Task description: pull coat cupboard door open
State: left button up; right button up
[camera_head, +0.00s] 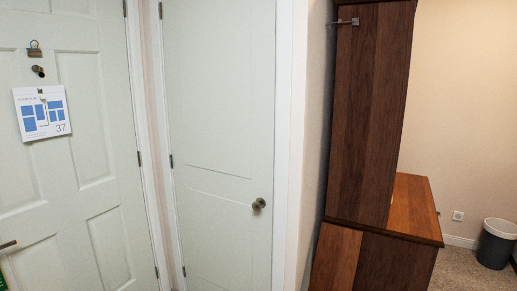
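A pale white-green cupboard door (222,150) stands shut in its white frame in the middle left of the head view. Its round metal knob (259,204) is near the right edge, and its hinges are on the left edge. Neither of my grippers shows in the head view, so nothing is seen touching the knob.
Another panelled door (70,185) with a hanging sign (42,112) stands at the left. A tall dark wooden cabinet (365,115) with a lower wooden top (413,208) stands right of the cupboard door. A bin (496,245) is on the carpet at far right.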

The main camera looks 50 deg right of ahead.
aim_at(220, 61)
jog(key=z, duration=1.55)
